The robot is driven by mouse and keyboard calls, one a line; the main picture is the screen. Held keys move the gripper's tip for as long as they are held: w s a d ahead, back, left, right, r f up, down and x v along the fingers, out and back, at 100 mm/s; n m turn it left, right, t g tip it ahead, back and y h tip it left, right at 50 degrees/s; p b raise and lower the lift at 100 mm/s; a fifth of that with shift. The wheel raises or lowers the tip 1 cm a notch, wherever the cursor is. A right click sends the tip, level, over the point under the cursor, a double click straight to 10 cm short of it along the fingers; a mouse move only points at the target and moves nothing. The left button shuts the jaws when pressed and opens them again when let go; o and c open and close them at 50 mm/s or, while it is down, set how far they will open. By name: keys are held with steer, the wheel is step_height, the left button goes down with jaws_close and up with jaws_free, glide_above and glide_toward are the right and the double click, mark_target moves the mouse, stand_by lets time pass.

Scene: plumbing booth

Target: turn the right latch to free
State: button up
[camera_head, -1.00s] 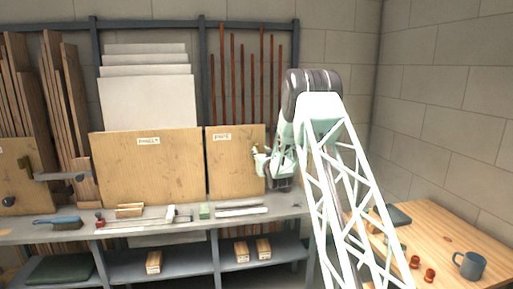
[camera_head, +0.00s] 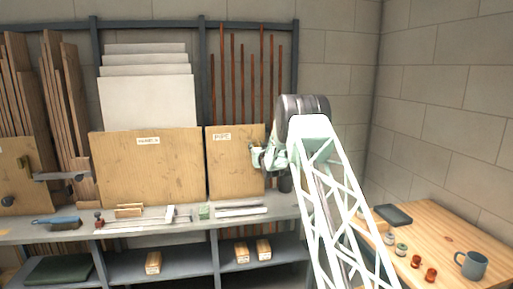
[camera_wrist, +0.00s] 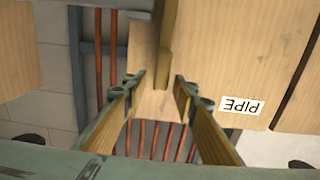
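The right latch (camera_wrist: 169,40) is a brass-brown bar at the top middle of the wrist view, over a pale wood face by the panel labelled PIPE (camera_wrist: 285,60). In the wrist view my gripper (camera_wrist: 160,88) is open, its two fingers apart with the bar's end near the gap between the tips. I cannot tell whether they touch it. In the head view my gripper (camera_head: 258,157) is at the right edge of the PIPE panel (camera_head: 232,175), and it and my wrist hide most of the latch there.
Copper pipes (camera_head: 232,80) stand behind the PIPE panel. A second wooden panel (camera_head: 150,175) is to its left. A grey shelf (camera_head: 190,224) with small tools runs below. A wooden table (camera_head: 455,235) at right holds a mug (camera_head: 471,265) and small fittings.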

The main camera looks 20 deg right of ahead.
steer(key=shift+w+d, duration=0.1)
steer(key=shift+w, duration=0.25)
jaws_close()
